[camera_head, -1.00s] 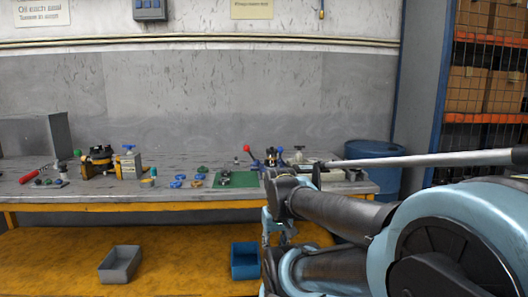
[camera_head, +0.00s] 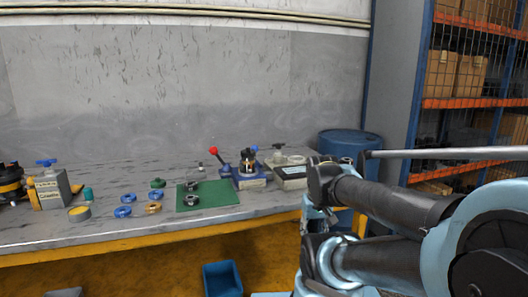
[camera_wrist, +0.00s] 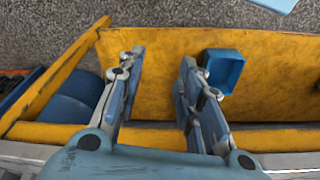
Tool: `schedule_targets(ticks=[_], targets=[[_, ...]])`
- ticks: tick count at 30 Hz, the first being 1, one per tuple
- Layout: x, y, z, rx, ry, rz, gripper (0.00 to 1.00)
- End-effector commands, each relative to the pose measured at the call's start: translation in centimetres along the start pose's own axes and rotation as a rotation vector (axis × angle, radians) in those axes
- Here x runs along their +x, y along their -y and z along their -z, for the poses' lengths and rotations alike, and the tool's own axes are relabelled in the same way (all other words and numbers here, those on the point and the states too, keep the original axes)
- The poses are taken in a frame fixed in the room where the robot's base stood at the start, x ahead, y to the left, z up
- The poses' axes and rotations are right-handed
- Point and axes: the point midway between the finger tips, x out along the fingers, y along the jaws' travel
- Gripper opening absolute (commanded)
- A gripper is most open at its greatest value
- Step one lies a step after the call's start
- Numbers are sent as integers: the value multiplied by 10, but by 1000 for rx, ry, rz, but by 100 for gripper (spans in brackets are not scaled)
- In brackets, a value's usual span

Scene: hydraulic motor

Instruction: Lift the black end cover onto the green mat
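The green mat (camera_head: 220,193) lies flat on the workbench in the head view. Two small dark, silvery ring-like parts (camera_head: 191,201) lie on its left side. A dark upright part (camera_head: 248,158) sits in a blue fixture (camera_head: 250,181) just behind the mat's right edge. Another black part on yellow (camera_head: 9,180) is cut off at the far left. I cannot tell which dark part is the black end cover. My gripper (camera_wrist: 160,66) is open and empty in the wrist view, in front of the bench and above its yellow lower shelf.
A red-knobbed lever (camera_head: 213,151) rises behind the mat. Blue rings (camera_head: 123,212) and other small parts lie left of it. A grey device (camera_head: 290,175) stands right of the fixture. A blue bin (camera_head: 222,279) sits on the lower shelf. A blue barrel (camera_head: 350,145) stands at the bench's right end.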

Motion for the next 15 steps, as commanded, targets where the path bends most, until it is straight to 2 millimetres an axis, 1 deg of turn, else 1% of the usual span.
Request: schedule_targets(ticks=[10, 11, 12, 13, 14, 15], targets=[[0, 0, 0, 0, 0, 0, 33], [0, 0, 0, 0, 0, 0, 40], [-2, 0, -1, -2, -3, 0, 49], [-7, 0, -5, -5, -9, 0, 56], [-10, 1, -5, -9, -10, 1, 63], [-14, 2, -1, -20, -9, 2, 72]])
